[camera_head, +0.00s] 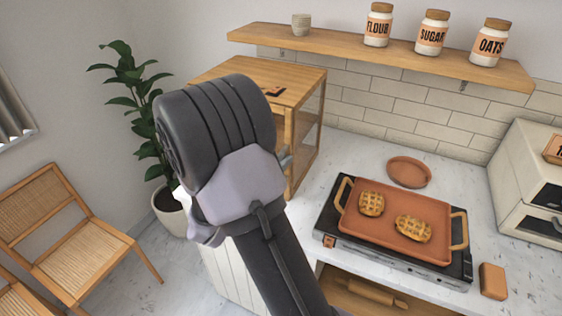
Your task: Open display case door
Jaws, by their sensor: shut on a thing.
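The wooden display case (300,77) stands at the back left of the counter, below the wall shelf. Its top and its glazed right side show. My dark and grey arm reaches up in front of it and covers most of its front, so I cannot see the door or its handle or tell how far open it is. My gripper is hidden behind my arm's end, at the case front.
A black griddle (330,238) holds an orange tray (385,240) with two waffle-like pastries. A round orange plate (409,172) lies behind it. A cream oven (525,180) stands at right. A potted plant (172,210) and wooden chairs (80,250) stand left.

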